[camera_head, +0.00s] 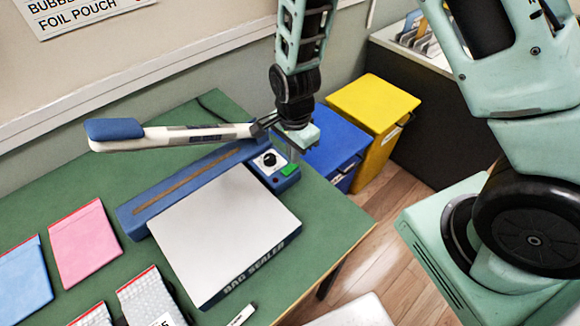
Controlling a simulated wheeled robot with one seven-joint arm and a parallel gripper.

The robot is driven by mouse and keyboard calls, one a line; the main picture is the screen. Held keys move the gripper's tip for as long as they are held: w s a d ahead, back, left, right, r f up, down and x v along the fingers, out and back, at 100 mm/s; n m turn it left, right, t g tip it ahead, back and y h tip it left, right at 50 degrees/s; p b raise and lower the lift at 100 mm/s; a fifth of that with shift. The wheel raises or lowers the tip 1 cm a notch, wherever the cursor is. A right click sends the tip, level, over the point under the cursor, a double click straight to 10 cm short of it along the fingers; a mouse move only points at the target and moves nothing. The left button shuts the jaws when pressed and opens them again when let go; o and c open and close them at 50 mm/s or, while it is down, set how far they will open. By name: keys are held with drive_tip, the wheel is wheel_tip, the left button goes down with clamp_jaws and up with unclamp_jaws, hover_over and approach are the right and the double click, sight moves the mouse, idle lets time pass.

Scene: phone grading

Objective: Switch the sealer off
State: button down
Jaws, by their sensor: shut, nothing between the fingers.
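The bag sealer (205,185) stands on the green table, a long blue body with a brown sealing strip and a white plate in front. Its white lever arm (190,135) is raised, with a blue handle at the left end. A black dial (269,159) and a green switch (289,169) are on the sealer's right end. The switch's rocker position is too small to tell. My gripper (294,154) is shut and empty, pointing down just behind the switch in the picture. I cannot tell whether the fingertips touch the sealer.
A pink pouch (84,242), a blue pouch (24,280) and bubble pouches (150,298) lie at the left and front. A small labelled stick (241,315) lies at the front edge. Blue (334,150) and yellow (374,105) bins stand beyond the table.

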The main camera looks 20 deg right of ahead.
drive_tip(key=shift+f+b, duration=0.65)
drive_tip(key=shift+f, duration=0.3)
idle(0.5)
drive_tip(key=shift+r, duration=0.1)
wheel_tip(320, 180, up, 7)
drive_tip(key=p, duration=0.6)
idle(0.6)
drive_tip(key=s+a+r+n+y+b, duration=0.2)
drive_tip(key=s+a+r+n+b, duration=0.2)
drive_tip(key=s+a+r+n, duration=0.45)
drive_tip(key=s+d+r+n+b, duration=0.1)
drive_tip(key=s+r+n, duration=0.1)
drive_tip(key=s+n, duration=0.3)
drive_tip(key=s+d+r+n+h+b, duration=0.1)
drive_tip(key=s+r+n, duration=0.2)
drive_tip(key=s+n, duration=0.3)
drive_tip(key=n, duration=0.2)
drive_tip(key=shift+s+n+b, duration=0.3)
drive_tip(key=shift+n, duration=0.05)
